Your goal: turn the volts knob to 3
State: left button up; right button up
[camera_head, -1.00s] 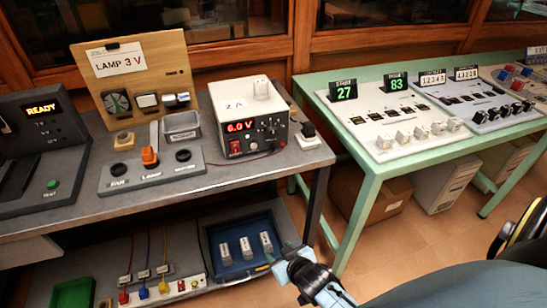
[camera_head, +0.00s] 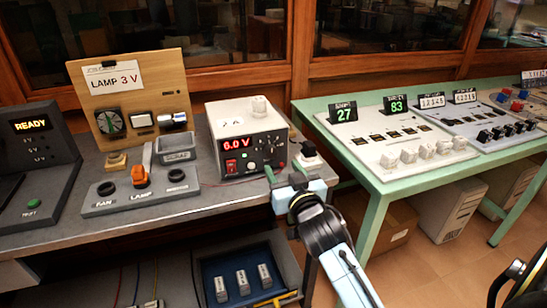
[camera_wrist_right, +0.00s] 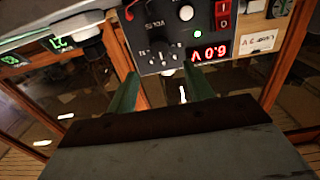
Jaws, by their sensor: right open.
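The power supply (camera_head: 236,118) on the grey bench has a white top and a dark front with a red display (camera_head: 235,144) reading 6.0 V. The volts knob (camera_head: 267,145) is small and dark on the right part of that front. In the right wrist view, upside down, the knob (camera_wrist_right: 158,51) sits among dial marks by the VOLTS label; its exact setting is unclear. My right gripper (camera_head: 283,171) is open and empty, in front of and below the panel's right side. Its green fingers (camera_wrist_right: 162,90) are apart, short of the knob. My left gripper is not in view.
A LAMP 3 V board (camera_head: 133,95) and a switch box (camera_head: 142,190) stand left of the supply. A green table (camera_head: 372,180) with panels stands right. A blue tray (camera_head: 215,268) lies below.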

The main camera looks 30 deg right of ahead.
aim_at(272, 152)
jog(key=b+x, duration=0.1)
jog(key=x, duration=0.5)
jog(key=shift+w+f, duration=0.1)
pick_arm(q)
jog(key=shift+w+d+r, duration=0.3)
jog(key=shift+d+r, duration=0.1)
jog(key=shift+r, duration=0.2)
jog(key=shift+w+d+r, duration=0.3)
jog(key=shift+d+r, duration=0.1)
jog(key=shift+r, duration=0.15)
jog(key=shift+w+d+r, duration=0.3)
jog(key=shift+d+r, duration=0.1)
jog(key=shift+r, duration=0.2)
pick_arm(e)
jog(key=shift+x, duration=0.75)
jog(key=c, duration=1)
